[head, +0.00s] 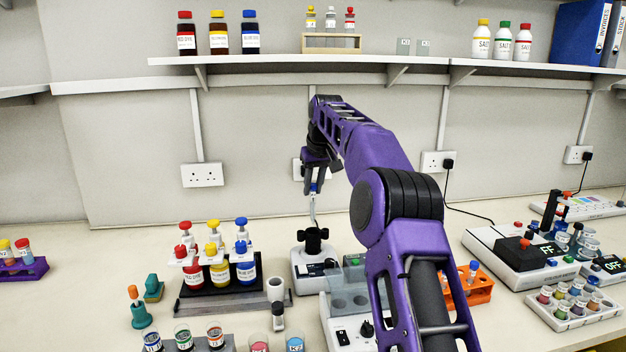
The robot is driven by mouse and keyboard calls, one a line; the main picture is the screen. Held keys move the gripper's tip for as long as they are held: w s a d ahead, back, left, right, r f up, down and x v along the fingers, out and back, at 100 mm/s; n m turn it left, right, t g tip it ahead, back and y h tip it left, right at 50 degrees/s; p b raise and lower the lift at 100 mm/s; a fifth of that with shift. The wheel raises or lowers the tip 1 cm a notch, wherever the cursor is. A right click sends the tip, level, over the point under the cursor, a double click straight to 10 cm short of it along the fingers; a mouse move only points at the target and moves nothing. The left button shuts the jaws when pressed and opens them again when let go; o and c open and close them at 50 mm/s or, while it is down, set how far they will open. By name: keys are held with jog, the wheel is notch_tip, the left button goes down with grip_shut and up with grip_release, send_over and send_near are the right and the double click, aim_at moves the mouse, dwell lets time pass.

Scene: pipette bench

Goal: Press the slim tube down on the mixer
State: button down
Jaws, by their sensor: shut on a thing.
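My gripper (314,187) is above the mixer, pointing down. It is shut on the slim tube (313,211) near its blue cap. The tube is clear and roughly upright, leaning slightly. The mixer (308,262) is a small light-grey box with a black cup head (313,239) on top. The tube's lower end is directly above or at the cup; I cannot tell whether they touch. My arm hides part of the area to the right of the mixer.
Left of the mixer is a black rack (216,283) with red, yellow and blue dye bottles. An orange rack (470,285) is to the right. A shelf (290,61) runs along the wall above.

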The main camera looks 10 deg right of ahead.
aim_at(314, 213)
jog(key=shift+f, duration=1.45)
jog(key=shift+f+b, duration=0.65)
jog(key=shift+f, duration=0.45)
jog(key=c, duration=1.4)
grip_release()
grip_shut()
jog(key=shift+f+b, duration=1.25)
jog(key=shift+f, duration=1)
jog(key=shift+r, duration=0.1)
